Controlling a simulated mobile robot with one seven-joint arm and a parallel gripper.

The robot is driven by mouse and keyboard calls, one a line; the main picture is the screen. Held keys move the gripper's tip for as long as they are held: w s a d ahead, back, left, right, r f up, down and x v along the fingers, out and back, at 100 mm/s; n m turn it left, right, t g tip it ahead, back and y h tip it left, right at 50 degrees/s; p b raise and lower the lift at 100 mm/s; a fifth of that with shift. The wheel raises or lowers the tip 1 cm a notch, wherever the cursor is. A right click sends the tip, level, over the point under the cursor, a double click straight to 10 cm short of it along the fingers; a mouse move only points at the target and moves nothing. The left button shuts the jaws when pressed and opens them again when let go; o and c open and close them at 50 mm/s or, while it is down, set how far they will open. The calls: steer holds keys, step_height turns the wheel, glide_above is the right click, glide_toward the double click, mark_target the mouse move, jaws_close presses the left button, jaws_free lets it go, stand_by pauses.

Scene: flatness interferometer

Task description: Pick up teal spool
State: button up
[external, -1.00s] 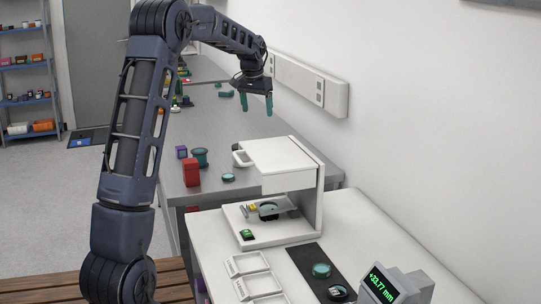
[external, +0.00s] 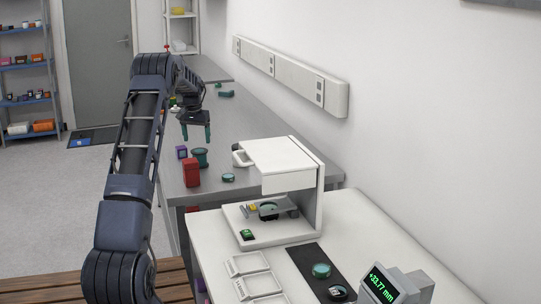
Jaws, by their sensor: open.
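The teal spool (external: 200,157) stands upright on the grey bench, between a small purple box and the white instrument. My gripper (external: 196,136) is open, with its two teal fingers pointing down. In the picture its fingertips are just above the spool. I cannot tell the exact height gap or depth from this view. Nothing shows between the fingers.
A red block (external: 191,172) stands close in front of the spool, and a purple box (external: 181,152) is at its left. A teal disc (external: 228,178) lies to the right. The white instrument (external: 285,155) stands nearby on the white table.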

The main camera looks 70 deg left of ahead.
mark_target(199, 151)
steer(key=f, duration=0.6)
steer(key=w+a+f, duration=0.1)
steer(key=f, duration=0.2)
steer(key=shift+f, duration=0.35)
steer(key=c, duration=0.9)
steer(key=shift+a+r, duration=0.1)
